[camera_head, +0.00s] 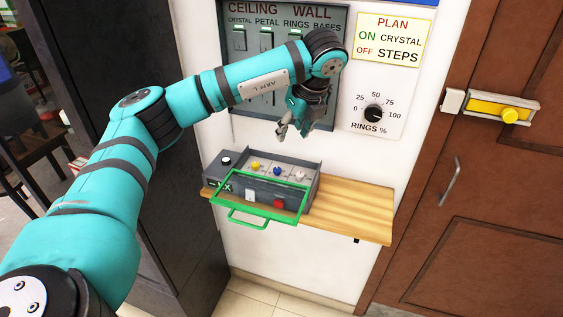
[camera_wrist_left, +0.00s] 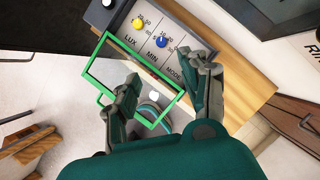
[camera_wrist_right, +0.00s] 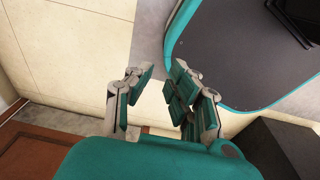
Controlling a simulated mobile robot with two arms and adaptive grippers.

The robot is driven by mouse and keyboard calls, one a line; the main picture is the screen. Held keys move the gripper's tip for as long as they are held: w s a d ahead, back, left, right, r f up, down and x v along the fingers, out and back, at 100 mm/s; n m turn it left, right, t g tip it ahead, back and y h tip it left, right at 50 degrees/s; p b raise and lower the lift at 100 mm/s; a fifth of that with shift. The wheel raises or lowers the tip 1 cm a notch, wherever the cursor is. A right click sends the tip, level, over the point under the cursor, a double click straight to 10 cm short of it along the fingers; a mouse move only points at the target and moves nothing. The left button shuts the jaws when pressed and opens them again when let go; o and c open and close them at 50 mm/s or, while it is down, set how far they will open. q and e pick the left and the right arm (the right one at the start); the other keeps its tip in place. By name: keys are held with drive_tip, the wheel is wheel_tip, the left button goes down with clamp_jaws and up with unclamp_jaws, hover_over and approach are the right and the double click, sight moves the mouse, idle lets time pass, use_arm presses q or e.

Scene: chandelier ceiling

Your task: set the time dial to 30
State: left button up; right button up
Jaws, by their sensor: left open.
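The time dial is the blue knob (camera_head: 277,171) in the middle of the grey control box (camera_head: 228,172) on the wooden shelf. In the left wrist view the blue knob (camera_wrist_left: 162,41) sits above the label MIN. Its pointer setting is too small to read. My left gripper (camera_head: 293,128) is open and empty, above and behind the box in the head view, apart from the knob. In the left wrist view its fingers (camera_wrist_left: 168,72) spread below the knob. My right gripper (camera_wrist_right: 158,82) is open and empty in the right wrist view, away from the box.
A yellow knob (camera_head: 255,166) and a white knob (camera_head: 300,175) flank the blue one. A green frame with a handle (camera_head: 248,218) stands at the box's front. The shelf's right part (camera_head: 360,212) is clear. A RINGS dial (camera_head: 374,114) and a door (camera_head: 500,190) are right.

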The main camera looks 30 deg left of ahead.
use_arm(q)
drive_tip(key=p, duration=0.2)
approach(278, 169)
drive_tip(key=p+x, duration=0.1)
drive_tip(key=x, duration=0.2)
drive_tip(key=shift+a+f+p, duration=0.3)
drive_tip(key=shift+f+p, duration=0.05)
drive_tip(key=shift+p, duration=0.05)
drive_tip(key=x, duration=0.3)
drive_tip(key=shift+w+f+p, duration=0.1)
drive_tip(key=shift+f+p, duration=0.2)
drive_tip(key=shift+p, duration=0.1)
drive_tip(key=shift+a+f, duration=0.1)
drive_tip(key=shift+f, duration=0.3)
drive_tip(key=shift+w, duration=0.1)
clamp_jaws()
use_arm(e)
drive_tip(key=r, duration=0.1)
drive_tip(key=s+r, duration=0.1)
drive_tip(key=r, duration=0.2)
drive_tip(key=shift+s+d+r, duration=0.1)
drive_tip(key=shift+s+r, duration=0.2)
drive_tip(key=shift+r, duration=0.05)
